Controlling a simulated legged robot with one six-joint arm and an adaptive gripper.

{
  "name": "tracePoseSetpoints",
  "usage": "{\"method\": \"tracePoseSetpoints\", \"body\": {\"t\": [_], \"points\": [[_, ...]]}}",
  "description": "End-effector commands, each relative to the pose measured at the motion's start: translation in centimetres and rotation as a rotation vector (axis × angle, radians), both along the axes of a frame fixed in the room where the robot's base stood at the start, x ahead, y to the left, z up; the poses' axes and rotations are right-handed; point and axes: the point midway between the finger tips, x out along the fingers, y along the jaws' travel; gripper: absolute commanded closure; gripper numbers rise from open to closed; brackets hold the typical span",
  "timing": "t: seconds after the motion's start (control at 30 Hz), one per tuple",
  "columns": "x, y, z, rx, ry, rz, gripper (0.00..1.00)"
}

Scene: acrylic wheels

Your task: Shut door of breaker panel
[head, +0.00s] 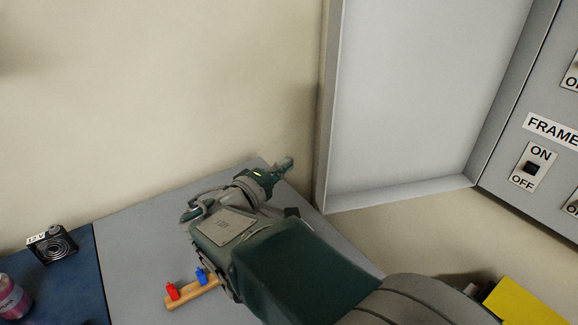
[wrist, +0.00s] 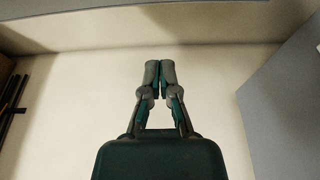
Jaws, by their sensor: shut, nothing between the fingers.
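The breaker panel (head: 525,185) is at the right in the head view, a grey face with ON/OFF switches and a label reading FRAME. Its door (head: 420,90) stands open to the left of the panel, its pale inner side and raised rim showing. My gripper (head: 288,163) is just left of the door's lower left edge, apart from it as far as I can see. In the wrist view my gripper (wrist: 160,66) is shut and empty, its fingertips together. A grey flat surface at the right of the wrist view may be the door.
Below is a grey table top (head: 130,250) with a wooden piece (head: 190,293) bearing red and blue parts. A 12 V fan-like black device (head: 52,245) and a pink jar (head: 12,298) are on the blue mat (head: 75,290). A yellow object (head: 530,300) is at lower right.

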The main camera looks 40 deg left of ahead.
Motion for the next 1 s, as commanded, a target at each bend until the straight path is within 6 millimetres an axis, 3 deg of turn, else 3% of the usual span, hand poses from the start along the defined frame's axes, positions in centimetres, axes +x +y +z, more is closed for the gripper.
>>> {"method": "tracePoseSetpoints", "body": {"t": [0.1, 0.43, 0.7, 1.0], "points": [[2.4, -0.1, -0.1, 0.000, 0.001, -0.005, 1.00], [7.7, -0.2, -0.1, -0.002, 0.001, -0.004, 1.00], [5.3, -2.7, 0.0, 0.000, 0.002, 0.000, 1.00], [4.8, -3.2, -0.1, -0.002, 0.002, 0.000, 1.00]]}}
